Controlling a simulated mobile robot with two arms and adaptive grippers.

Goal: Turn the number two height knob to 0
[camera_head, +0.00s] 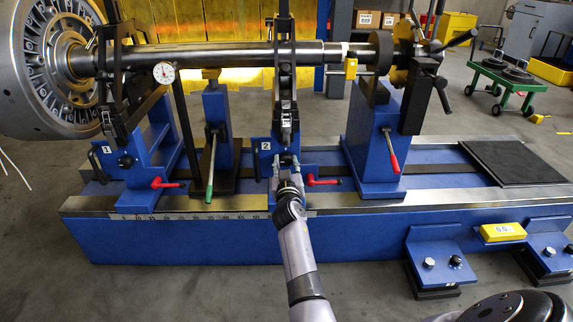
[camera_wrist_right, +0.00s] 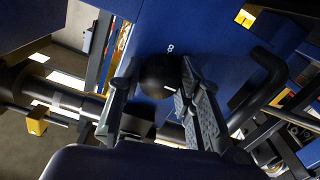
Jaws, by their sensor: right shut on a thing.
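The number two pedestal (camera_head: 262,170) is a blue block on the balancing machine, with a white "2" label on its face. My right gripper (camera_head: 287,162) reaches it from the front, just right of that label. In the right wrist view, the black round height knob (camera_wrist_right: 160,74) sits on the blue face, with a short white mark near its edge. My right gripper (camera_wrist_right: 165,100) has its fingers on both sides of the knob and is shut on it. In the head view the gripper hides the knob. The scale around the knob cannot be read. My left gripper is not in view.
A red-handled lever (camera_head: 322,182) sticks out close to the right of my gripper. A green-handled lever (camera_head: 210,185) stands to the left. The long steel shaft (camera_head: 225,56) runs above. A black curved handle (camera_wrist_right: 270,75) is beside the knob in the wrist view.

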